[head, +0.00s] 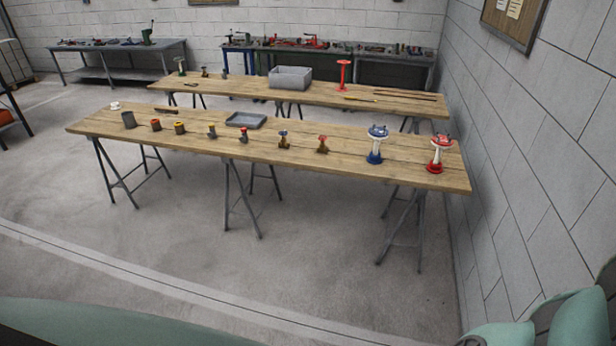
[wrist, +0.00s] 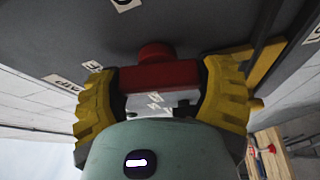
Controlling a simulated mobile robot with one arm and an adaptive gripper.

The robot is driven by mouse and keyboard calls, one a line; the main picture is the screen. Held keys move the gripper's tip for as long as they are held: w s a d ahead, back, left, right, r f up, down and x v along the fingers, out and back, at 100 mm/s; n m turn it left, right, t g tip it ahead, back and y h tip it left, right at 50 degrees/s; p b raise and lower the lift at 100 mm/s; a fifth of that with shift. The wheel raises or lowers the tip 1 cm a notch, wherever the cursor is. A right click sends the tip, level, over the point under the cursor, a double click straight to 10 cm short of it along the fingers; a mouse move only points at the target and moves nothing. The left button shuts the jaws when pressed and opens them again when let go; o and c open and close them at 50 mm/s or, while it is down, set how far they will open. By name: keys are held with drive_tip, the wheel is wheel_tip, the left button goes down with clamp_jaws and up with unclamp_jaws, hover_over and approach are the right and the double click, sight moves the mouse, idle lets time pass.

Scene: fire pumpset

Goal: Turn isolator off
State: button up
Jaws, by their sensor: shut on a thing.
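In the wrist view a red isolator handle (wrist: 158,76) with a round red hub (wrist: 156,53) stands out from a dark grey panel (wrist: 190,25). My gripper (wrist: 160,82) has its two yellow ribbed fingers on either side of the red handle and is shut on it. A pale plate with marks (wrist: 158,102) shows just below the handle, between the fingers. White labels sit on the panel around the handle, one above (wrist: 127,4) and one at left (wrist: 68,86); their text is hard to read. The head view shows neither the isolator nor my gripper.
A yellow bar (wrist: 265,62) runs along the panel right of my gripper. In the head view, a wooden trestle table (head: 330,160) holds several valves and fittings, with a second table (head: 230,86) behind. A block wall (head: 530,150) stands at right; the floor in front is clear.

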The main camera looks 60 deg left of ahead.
drive_tip(key=shift+a+n+g+p, duration=0.1)
drive_tip(key=shift+n+g+p, duration=0.3)
drive_tip(key=shift+n, duration=0.6)
drive_tip(key=shift+f, duration=0.1)
drive_tip(key=o, duration=1.1)
drive_tip(key=shift+w, duration=0.1)
drive_tip(key=shift+s+a, duration=0.1)
drive_tip(key=shift+s, duration=0.45)
drive_tip(key=shift+v, duration=5.5)
